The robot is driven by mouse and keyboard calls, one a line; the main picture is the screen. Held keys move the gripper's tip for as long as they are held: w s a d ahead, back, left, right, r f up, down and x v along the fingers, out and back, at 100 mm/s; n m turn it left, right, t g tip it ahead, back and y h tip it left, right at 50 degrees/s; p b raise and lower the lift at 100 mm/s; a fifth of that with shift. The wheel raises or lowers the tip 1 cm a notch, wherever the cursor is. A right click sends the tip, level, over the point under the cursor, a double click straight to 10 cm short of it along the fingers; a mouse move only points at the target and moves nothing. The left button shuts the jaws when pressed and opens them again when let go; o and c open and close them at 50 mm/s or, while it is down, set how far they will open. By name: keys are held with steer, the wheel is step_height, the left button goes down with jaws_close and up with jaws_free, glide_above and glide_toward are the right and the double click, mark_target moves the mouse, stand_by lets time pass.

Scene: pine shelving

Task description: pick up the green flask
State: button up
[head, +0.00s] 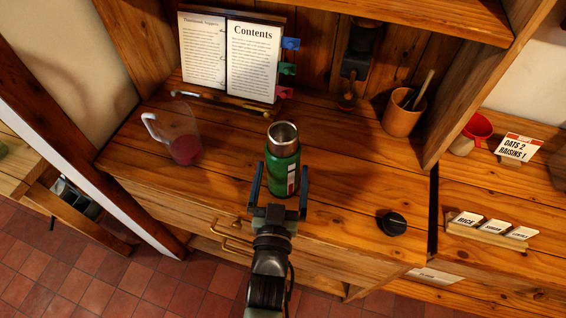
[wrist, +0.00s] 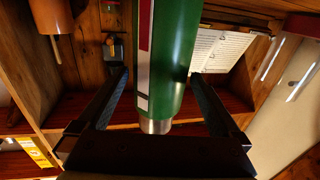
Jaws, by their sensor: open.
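The green flask (head: 284,162) stands upright on the wooden shelf top, with a bare metal mouth and a red and white label strip. My gripper (head: 280,178) is open, with one finger on each side of the flask's lower part in the head view. In the wrist view the flask (wrist: 168,60) appears upside down between the two spread fingers (wrist: 160,95), and gaps show on both sides of it. The flask's base is partly hidden by my gripper in the head view.
A clear jug (head: 183,148) with dark red contents stands to the left. An open book (head: 228,55) on a stand is behind. A terracotta pot (head: 402,113) with utensils and a black knob-like object (head: 393,223) are to the right. Clear wood lies between flask and pot.

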steer(key=shift+w+d, duration=0.15)
steer(key=shift+w, duration=1.55)
steer(key=c, duration=1.5)
jaws_close()
steer(key=shift+r, duration=0.15)
